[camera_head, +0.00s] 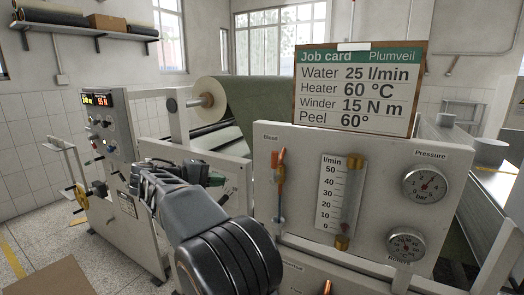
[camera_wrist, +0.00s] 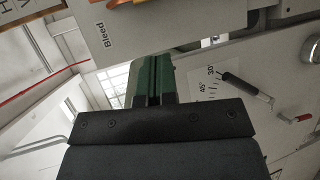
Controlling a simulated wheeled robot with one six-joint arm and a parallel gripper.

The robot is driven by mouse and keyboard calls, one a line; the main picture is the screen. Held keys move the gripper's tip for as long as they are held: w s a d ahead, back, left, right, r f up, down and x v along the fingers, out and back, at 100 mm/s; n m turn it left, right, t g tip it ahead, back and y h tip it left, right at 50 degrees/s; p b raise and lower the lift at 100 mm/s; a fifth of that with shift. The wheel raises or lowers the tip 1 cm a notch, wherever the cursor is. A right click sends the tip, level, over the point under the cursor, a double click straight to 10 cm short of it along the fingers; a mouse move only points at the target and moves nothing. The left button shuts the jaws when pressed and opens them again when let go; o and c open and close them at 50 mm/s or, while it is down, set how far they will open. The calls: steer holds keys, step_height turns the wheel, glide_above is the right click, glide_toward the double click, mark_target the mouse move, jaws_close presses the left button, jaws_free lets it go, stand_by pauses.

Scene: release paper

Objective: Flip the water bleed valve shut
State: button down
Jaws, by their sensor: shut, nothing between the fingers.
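The bleed valve (camera_head: 280,168) is on the pale panel under the label "Bleed". Its orange lever stands roughly upright along a thin vertical pipe. Part of an orange piece (camera_wrist: 128,3) shows at the top edge of the wrist view, beside the "Bleed" label. My gripper (camera_head: 136,178) is left of the panel in the head view, apart from the valve, and points away from me. In the wrist view its green-tipped fingers (camera_wrist: 152,80) are together, with nothing between them. My wrist hides part of the gripper in the head view.
Right of the valve are a flow gauge (camera_head: 340,195), a pressure dial (camera_head: 425,185) and a lower dial (camera_head: 406,246). A job card (camera_head: 358,90) stands on the panel. A control cabinet (camera_head: 110,140) stands at the left. An angle scale with a black handle (camera_wrist: 245,86) shows in the wrist view.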

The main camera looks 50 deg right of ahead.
steer(key=r+g, duration=0.1)
steer(key=w+d+r+m+h, duration=0.1)
steer(key=r, duration=0.1)
steer(key=w+r+m+g+h, duration=0.1)
steer(key=r, duration=0.1)
steer(key=shift+d+g, duration=0.2)
steer(key=shift+g, duration=0.1)
steer(key=p, duration=0.3)
glide_toward(276, 166)
steer(key=w+d+r, duration=0.3)
steer(key=w+d, duration=0.1)
steer(key=d, duration=0.1)
steer(key=shift+s+d+f+p, duration=0.15)
steer(key=shift+s+d, duration=0.2)
steer(key=shift+s, duration=0.3)
steer(key=shift+s+d+f+p, duration=0.1)
steer(key=shift+s+d, duration=0.2)
steer(key=shift+s, duration=0.35)
steer(key=shift+s+d+f+p, duration=0.15)
steer(key=shift+s+d, duration=0.2)
steer(key=shift+s, duration=0.3)
steer(key=shift+s+b, duration=0.1)
steer(key=shift+b, duration=0.2)
steer(key=shift+s+m+b, duration=0.15)
steer(key=shift+m+b, duration=0.2)
steer(key=shift+m, duration=0.15)
